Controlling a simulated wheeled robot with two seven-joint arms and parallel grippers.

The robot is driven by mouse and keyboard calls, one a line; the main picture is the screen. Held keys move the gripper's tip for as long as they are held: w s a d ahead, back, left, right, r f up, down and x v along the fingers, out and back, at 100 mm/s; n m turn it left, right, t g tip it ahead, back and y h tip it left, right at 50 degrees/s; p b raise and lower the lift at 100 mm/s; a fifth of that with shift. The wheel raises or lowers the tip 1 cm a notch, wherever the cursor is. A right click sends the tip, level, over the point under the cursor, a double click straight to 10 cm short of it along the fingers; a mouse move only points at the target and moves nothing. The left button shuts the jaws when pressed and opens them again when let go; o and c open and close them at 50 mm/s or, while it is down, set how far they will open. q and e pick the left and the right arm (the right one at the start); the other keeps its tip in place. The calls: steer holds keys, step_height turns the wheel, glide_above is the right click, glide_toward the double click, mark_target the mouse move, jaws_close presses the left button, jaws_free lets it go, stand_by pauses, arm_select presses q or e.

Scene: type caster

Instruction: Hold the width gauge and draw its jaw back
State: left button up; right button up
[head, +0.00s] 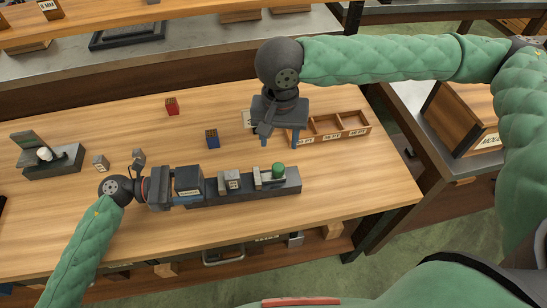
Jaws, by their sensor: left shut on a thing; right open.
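The width gauge (245,195) is a long dark bar lying on the wooden table at the front middle. A grey block with a label (232,180) sits midway along it. A pale sliding jaw with a green knob (278,170) is near its right end. My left gripper (192,198) comes in from the left and is shut on the gauge's left end, beside a dark block. The exact finger contact is hard to see. My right gripper (280,138) is open and empty, pointing down above the table behind the gauge's right part.
A wooden divided tray (345,133) with labels is right of my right gripper, partly hidden by it. A dark grey fixture (52,165) and small grey blocks (101,163) are at the left.

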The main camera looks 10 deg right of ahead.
arm_select(q)
steer(key=o, duration=1.1)
steer(key=a, duration=0.8)
steer(key=a+r, duration=0.1)
steer(key=a, duration=0.3)
steer(key=shift+w, duration=0.3)
steer(key=shift+r, duration=0.2)
